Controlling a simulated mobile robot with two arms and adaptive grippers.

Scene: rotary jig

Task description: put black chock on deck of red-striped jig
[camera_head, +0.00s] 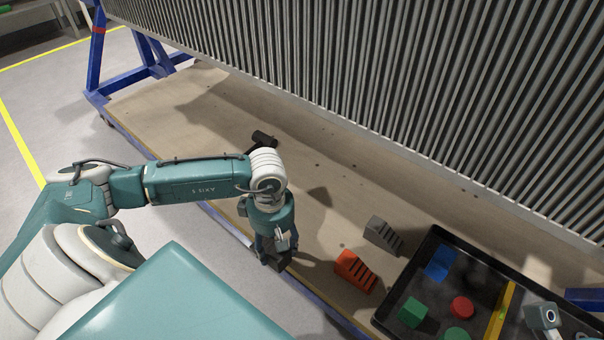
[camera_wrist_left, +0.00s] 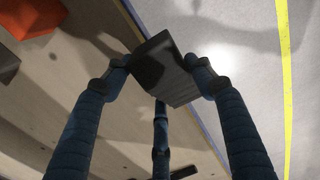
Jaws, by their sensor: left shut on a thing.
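The red-striped jig is the blue frame with a red band (camera_head: 97,30) on its post. Its wooden deck (camera_head: 180,105) runs along under the ribbed panel. My left gripper (camera_head: 277,254) is near the deck's front edge, shut on the black chock (camera_head: 280,264). In the left wrist view the black chock (camera_wrist_left: 165,72) sits between the fingertips, tilted, with the deck's blue edge and grey floor behind it. I cannot tell its exact height over the deck.
An orange chock (camera_head: 354,271) and a grey chock (camera_head: 382,236) lie on the deck to the right. A black tray (camera_head: 437,234) with coloured blocks stands beyond them. A black mallet-like thing (camera_head: 263,139) lies behind my left arm. Bare deck lies between mallet and chocks.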

